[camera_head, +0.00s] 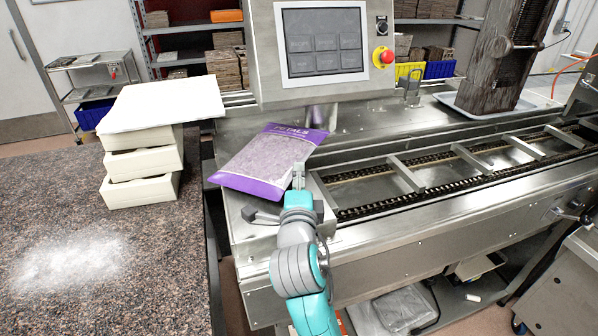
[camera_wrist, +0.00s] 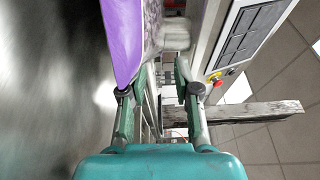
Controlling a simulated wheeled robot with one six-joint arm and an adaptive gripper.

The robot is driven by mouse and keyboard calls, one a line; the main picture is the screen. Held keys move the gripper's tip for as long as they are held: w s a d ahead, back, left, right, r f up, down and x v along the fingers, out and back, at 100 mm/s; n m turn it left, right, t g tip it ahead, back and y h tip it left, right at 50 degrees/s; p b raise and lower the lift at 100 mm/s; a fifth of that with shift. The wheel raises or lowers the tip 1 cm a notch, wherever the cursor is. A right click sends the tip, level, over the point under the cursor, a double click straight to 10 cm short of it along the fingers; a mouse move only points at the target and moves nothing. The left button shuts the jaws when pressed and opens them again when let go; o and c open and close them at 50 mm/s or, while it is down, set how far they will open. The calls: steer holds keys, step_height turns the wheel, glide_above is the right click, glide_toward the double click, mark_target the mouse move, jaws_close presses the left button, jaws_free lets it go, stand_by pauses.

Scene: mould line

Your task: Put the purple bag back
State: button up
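The purple bag (camera_head: 268,160), with a clear window and "PETALS" lettering, lies slanted on the left end of the steel machine. Its lower left corner reaches past the machine's edge. My gripper (camera_head: 298,178) is at the bag's lower right side in the head view. In the wrist view the purple bag (camera_wrist: 122,38) fills the upper left, its edge close to the left finger. My gripper (camera_wrist: 161,73) shows a clear gap between its two fingers there. Whether a finger touches the bag I cannot tell.
The chain conveyor (camera_head: 440,172) with cross bars runs right of the bag. The control screen (camera_head: 322,42) stands behind it. White stacked trays (camera_head: 142,162) stand on the speckled counter (camera_head: 110,285) at left. A dark block (camera_head: 500,60) stands on a tray at back right.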

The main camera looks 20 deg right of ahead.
steer(key=v, duration=0.9)
